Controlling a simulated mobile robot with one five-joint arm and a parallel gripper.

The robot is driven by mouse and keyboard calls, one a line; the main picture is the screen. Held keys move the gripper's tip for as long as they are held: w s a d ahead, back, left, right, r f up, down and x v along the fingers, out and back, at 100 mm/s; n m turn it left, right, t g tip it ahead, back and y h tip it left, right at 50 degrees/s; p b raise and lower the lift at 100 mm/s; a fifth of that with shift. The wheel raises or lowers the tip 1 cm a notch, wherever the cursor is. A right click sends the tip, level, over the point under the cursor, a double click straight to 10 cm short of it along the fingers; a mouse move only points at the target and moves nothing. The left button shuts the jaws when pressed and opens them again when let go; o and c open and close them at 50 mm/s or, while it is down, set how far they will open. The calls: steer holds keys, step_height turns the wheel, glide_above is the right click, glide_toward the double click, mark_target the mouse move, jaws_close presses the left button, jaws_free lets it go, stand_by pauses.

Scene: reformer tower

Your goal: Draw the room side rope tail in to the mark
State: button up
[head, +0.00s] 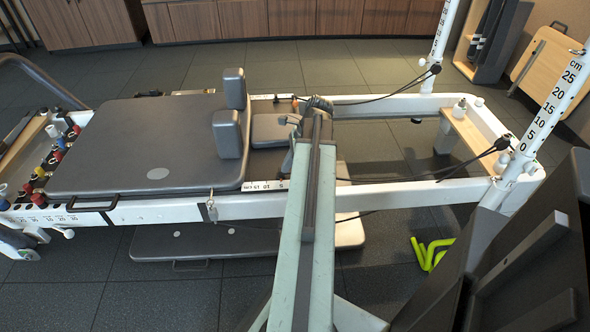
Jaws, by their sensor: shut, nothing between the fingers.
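Two dark ropes run from pulleys on the white uprights to the carriage. The far rope (388,98) slopes down from the far pulley to the carriage's far corner. The near rope (425,181) runs from the near pulley (501,143) and passes behind my arm. I cannot tell which is the room side one. A white marked scale (263,185) lies on the carriage's near edge, and another strip shows on the far edge. My gripper (291,148), partly hidden by my arm, is over the carriage end by the headrest, shut and empty. The near rope's tail end is hidden.
The grey padded carriage (140,140) has two upright shoulder blocks (228,133). White frame rails (400,193) border an open gap right of my arm. Uprights (553,100) carry cm scales. A lime-green object (431,253) lies on the floor. Dark panels fill the lower right.

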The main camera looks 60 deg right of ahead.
steer(key=o, duration=0.4)
steer(key=shift+s+d+p, duration=0.25)
steer(key=shift+d+p, duration=0.5)
steer(key=shift+d, duration=0.05)
steer(key=p+v, duration=0.4)
steer(key=shift+s+a+r, duration=0.1)
steer(key=shift+r, duration=0.15)
